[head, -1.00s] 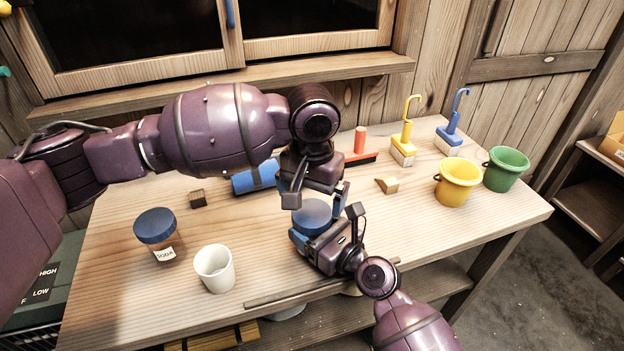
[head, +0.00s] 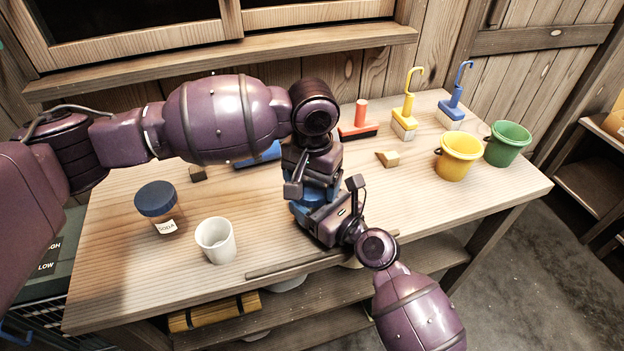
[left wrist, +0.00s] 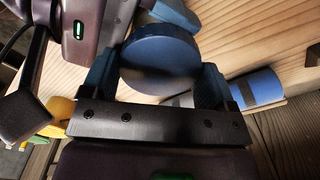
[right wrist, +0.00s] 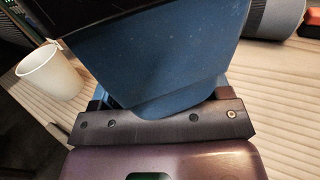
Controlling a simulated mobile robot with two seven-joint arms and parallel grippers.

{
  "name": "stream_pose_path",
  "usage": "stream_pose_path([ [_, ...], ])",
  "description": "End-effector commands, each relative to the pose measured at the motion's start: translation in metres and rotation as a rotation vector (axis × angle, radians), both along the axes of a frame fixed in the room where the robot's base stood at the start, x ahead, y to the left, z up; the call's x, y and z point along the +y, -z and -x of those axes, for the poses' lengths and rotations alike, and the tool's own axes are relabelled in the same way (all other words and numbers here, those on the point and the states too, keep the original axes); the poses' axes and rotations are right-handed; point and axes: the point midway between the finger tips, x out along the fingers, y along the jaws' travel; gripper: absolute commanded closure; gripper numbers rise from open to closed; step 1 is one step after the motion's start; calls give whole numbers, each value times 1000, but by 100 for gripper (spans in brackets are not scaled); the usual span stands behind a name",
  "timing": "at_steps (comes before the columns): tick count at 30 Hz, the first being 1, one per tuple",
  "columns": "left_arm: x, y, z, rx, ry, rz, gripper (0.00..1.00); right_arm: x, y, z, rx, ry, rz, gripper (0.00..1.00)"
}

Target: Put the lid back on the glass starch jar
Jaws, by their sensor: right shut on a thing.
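A round blue lid (left wrist: 160,55) shows in the left wrist view, between the fingers of my left gripper (head: 316,184). These fingers are apart, one on each side of the lid; whether they touch it is not clear. My right gripper (head: 312,206) is just below the left one and appears shut on the lid from the side. In the right wrist view a large blue surface fills the space ahead of its fingers and hides the contact. In the head view the grippers mostly cover the lid. I cannot make out the glass starch jar in any view.
A soda jar with a blue lid (head: 156,200) and a white cup (head: 216,240) stand at the left. A wooden block (head: 388,159), brushes, a yellow bucket (head: 458,158) and a green bucket (head: 507,145) stand at the right. The right front of the table (head: 440,205) is clear.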

Motion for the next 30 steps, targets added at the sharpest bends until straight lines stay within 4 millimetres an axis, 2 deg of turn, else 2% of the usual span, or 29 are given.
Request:
stream_pose_path([
  [2,0,0,0,0,0,0,48,0,-1,0,-1,0,-1,96],
  [3,0,0,0,0,0,0,17,0,-1,0,-1,0,-1,96],
  [6,0,0,0,0,0,0,2,0,-1,0,-1,0,-1,96],
  [16,0,-4,0,-1,0,0,0,0,-1,0,-1,0,-1,96],
  [27,0,-43,0,-1,0,0,0,0,-1,0,-1,0,-1,96],
  [30,0,-46,0,-1,0,0,0,0,-1,0,-1,0,-1,96],
])
